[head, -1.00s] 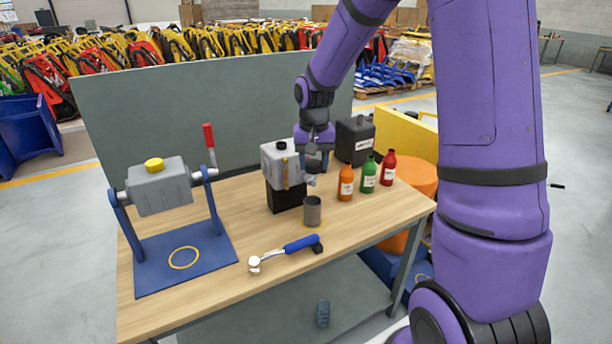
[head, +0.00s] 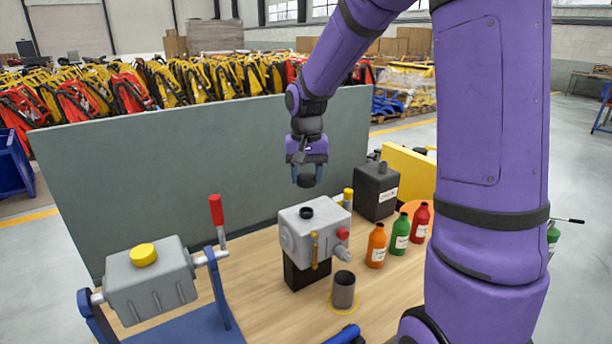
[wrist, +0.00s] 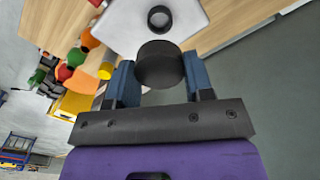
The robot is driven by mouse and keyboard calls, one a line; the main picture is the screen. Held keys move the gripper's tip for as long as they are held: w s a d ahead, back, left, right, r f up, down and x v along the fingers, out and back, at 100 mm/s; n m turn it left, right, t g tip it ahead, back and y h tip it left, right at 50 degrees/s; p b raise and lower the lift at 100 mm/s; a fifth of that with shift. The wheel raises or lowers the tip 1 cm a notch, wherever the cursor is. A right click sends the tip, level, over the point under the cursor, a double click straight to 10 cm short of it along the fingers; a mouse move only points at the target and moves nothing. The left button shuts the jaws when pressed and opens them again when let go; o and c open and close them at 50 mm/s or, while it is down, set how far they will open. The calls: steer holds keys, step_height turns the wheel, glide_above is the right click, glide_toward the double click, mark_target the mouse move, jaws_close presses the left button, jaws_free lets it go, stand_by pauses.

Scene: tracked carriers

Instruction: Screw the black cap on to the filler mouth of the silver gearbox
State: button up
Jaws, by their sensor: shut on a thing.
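The silver gearbox (head: 299,237) stands on a black block on the wooden bench. Its filler mouth (head: 307,213) is a black ring on the top face, with a dark opening; it also shows in the wrist view (wrist: 160,17). My gripper (head: 305,180) is shut on the black cap (wrist: 159,66), a round dark disc held between blue fingers. In the head view the cap (head: 306,181) hangs above the mouth, clearly apart from it. In the wrist view the cap and the mouth are apart too.
A grey cup (head: 343,292) stands in front of the gearbox. Orange (head: 376,247), green (head: 400,233) and red (head: 421,221) bottles and a black canister (head: 375,190) stand to its right. A second grey housing with a yellow cap (head: 143,255) is at left. A grey panel (head: 200,165) stands behind.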

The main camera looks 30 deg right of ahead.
mark_target(306, 210)
stand_by(0.4)
steer(key=shift+f, duration=2.9)
steer(key=shift+f, duration=1.45)
steer(key=o, duration=1)
steer(key=shift+c, duration=0.2)
step_height(306, 210, up, 10)
steer(key=shift+r, duration=0.45)
